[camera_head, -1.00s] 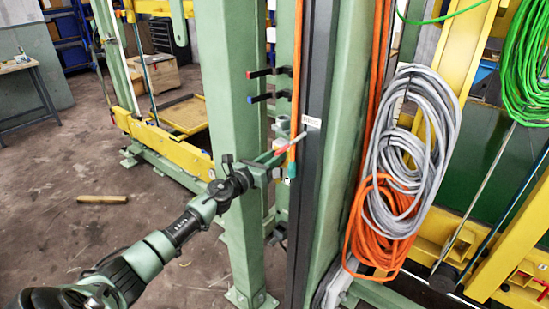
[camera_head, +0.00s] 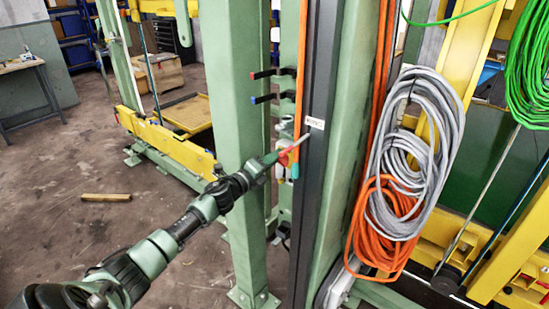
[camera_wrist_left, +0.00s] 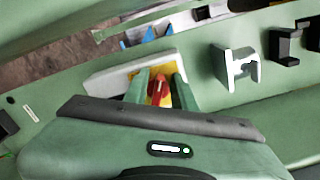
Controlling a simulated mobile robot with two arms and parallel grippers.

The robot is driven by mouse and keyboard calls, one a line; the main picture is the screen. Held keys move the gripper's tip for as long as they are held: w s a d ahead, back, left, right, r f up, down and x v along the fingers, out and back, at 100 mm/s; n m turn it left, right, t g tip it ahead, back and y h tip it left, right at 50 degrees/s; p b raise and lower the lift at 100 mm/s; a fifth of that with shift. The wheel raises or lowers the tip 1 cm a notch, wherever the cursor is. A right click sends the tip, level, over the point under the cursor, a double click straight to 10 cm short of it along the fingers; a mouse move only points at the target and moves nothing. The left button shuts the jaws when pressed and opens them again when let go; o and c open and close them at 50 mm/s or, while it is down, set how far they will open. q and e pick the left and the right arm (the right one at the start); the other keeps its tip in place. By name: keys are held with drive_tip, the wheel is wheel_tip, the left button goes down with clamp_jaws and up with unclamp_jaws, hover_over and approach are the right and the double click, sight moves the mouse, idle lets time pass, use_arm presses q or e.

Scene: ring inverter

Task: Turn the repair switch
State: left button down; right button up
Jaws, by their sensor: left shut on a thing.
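The repair switch is a red knob on a yellow plate (camera_wrist_left: 171,77), set in a pale grey box (camera_wrist_left: 112,79) on the green frame in the left wrist view. The red knob (camera_wrist_left: 158,91) sits between the two green fingers of my left gripper (camera_wrist_left: 160,92), which is shut on it. In the head view my left gripper (camera_head: 285,157) reaches behind the front green post's right side to the switch, beside the dark upright rail. The fingers hide most of the knob there. My right gripper is in neither view.
A green post (camera_head: 238,120) stands close beside my left forearm. Black brackets (camera_head: 275,72) stick out above the switch. Grey cable coils (camera_head: 418,150) and orange cable coils (camera_head: 385,225) hang at the right. The floor at the left is mostly clear.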

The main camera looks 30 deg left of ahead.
use_arm(q)
drive_tip(key=n, duration=0.2)
drive_tip(key=f+n, duration=0.1)
drive_tip(key=n, duration=0.2)
drive_tip(key=shift+p, duration=0.3)
drive_tip(key=shift+n, duration=0.3)
drive_tip(key=c, duration=1.5)
unclamp_jaws()
drive_tip(key=shift+s+a, duration=0.1)
drive_tip(key=shift+s+a+b, duration=0.15)
drive_tip(key=shift+s+b, duration=0.3)
drive_tip(key=shift+s, duration=1.45)
drive_tip(key=shift+s+a+b, duration=0.1)
drive_tip(key=shift+s+b, duration=0.3)
drive_tip(key=shift+s, duration=1.5)
